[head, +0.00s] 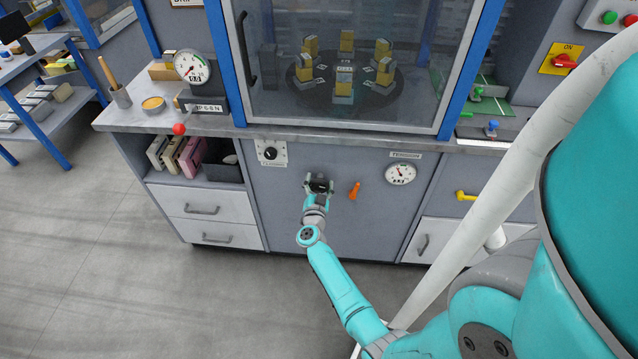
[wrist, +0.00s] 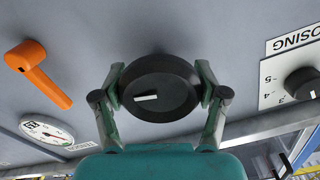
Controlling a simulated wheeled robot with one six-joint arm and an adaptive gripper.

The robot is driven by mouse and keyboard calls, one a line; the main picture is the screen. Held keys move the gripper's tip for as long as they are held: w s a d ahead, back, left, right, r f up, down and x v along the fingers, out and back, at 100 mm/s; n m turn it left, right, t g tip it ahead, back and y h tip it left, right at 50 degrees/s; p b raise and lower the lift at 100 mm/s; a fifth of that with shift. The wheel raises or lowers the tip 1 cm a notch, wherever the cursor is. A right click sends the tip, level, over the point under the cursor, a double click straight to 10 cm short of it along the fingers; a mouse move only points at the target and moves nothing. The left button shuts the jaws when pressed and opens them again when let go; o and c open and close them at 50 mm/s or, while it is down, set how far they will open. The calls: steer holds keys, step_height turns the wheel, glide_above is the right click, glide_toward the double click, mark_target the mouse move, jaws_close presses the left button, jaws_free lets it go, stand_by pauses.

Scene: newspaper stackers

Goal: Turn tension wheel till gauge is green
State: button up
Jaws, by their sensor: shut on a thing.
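The tension wheel (wrist: 158,105) is a round black knob with a white mark, on the grey front panel in the wrist view. My gripper (wrist: 160,86) is shut on it, with one finger on each side of its rim. In the head view my gripper (head: 319,186) is at the panel and mostly hides the wheel. The round white tension gauge (head: 400,174) is right of the wheel, below a label. It shows at the left of the wrist view (wrist: 47,131), seen at a slant. Its needle position against the coloured zones is too small to tell.
An orange lever (head: 355,190) sits on the panel between wheel and gauge. A black knob (head: 270,153) on a plate is to the upper left. Drawers (head: 205,204) are left of the panel. The glass cabinet (head: 360,70) is above. The floor in front is clear.

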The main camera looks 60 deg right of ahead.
steer(key=m, duration=1.1)
steer(key=shift+m, duration=1.9)
steer(key=o, duration=1.1)
